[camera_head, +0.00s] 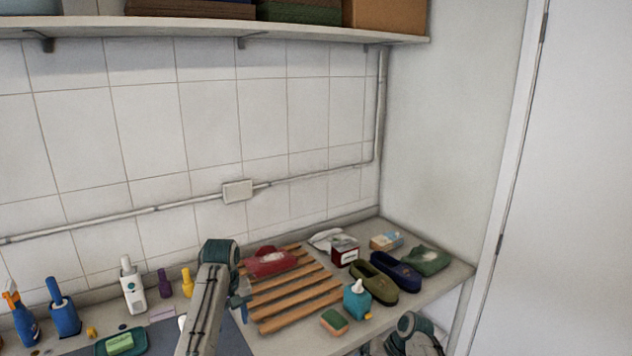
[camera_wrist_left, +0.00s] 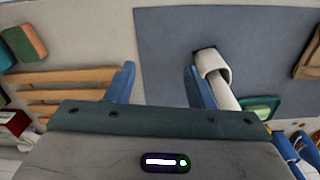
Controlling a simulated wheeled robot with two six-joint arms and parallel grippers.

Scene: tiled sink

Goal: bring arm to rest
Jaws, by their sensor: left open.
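My left arm rises from the bottom of the head view, over the front of the counter. My left gripper (camera_head: 241,300) is mostly hidden behind its own arm there, with a bit of blue finger showing beside the wooden slatted rack (camera_head: 290,301). In the left wrist view my left gripper (camera_wrist_left: 161,84) has its two blue fingers wide apart, with nothing between them but grey mat. A white cylindrical object (camera_wrist_left: 214,66) lies close by the right-hand finger; I cannot tell whether they touch. Part of my right arm shows at the bottom right of the head view, its gripper out of sight.
A red packet (camera_head: 270,262) lies on the rack. Slippers (camera_head: 374,281), a blue tissue box (camera_head: 356,301) and a sponge (camera_head: 334,322) lie to its right. A soap dish (camera_head: 120,342) and several bottles stand at left. A shelf (camera_head: 215,30) runs above.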

